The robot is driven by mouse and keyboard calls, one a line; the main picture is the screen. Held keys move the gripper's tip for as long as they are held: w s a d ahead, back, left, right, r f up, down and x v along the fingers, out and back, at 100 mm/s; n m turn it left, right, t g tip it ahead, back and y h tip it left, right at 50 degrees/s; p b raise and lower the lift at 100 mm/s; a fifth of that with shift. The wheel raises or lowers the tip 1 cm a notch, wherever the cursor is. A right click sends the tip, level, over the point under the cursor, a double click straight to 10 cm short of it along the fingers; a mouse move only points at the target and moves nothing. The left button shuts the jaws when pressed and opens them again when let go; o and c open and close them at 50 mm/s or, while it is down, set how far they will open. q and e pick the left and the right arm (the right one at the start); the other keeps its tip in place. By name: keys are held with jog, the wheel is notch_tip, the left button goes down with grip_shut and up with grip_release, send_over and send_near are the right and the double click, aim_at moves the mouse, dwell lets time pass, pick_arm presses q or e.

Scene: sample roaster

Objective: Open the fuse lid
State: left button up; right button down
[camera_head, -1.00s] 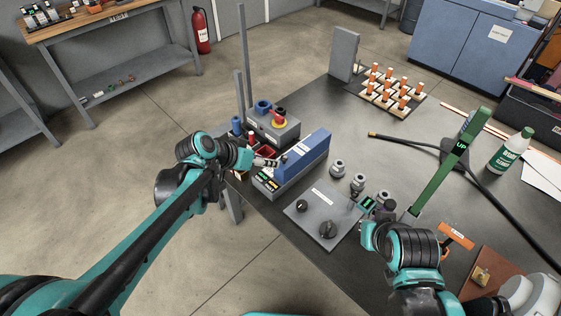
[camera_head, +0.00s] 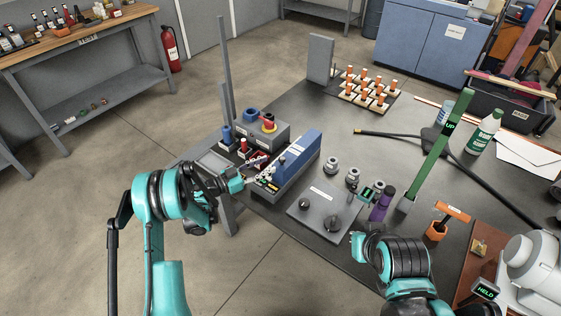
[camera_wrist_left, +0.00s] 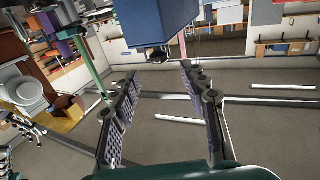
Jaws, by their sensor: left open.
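The fuse lid (camera_head: 301,156) looks like a long blue cover with a white label, lying along the grey fuse box (camera_head: 288,184) near the bench's left edge. Its hinge and how far it is raised cannot be told. My left gripper (camera_head: 258,175) is at the box's left end, close beside the blue cover. In the left wrist view the gripper (camera_wrist_left: 160,100) has its two fingers apart with nothing between them. A blue block with a small black knob, probably the lid (camera_wrist_left: 155,18), is just beyond the fingertips.
A grey control box with a red knob (camera_head: 268,124) stands behind the fuse box. A grey knob panel (camera_head: 318,213) and several grey fittings are right of it. A green lever (camera_head: 440,148) rises near my right arm. The bench's back middle is mostly clear.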

aim_at(282, 158)
pick_arm(q)
jog(key=b+x, duration=0.2)
jog(key=x, duration=0.4)
jog(key=shift+d+f, duration=0.1)
jog(key=shift+d, duration=0.15)
jog(key=shift+w+d, duration=0.4)
jog(key=shift+d, duration=0.05)
grip_shut()
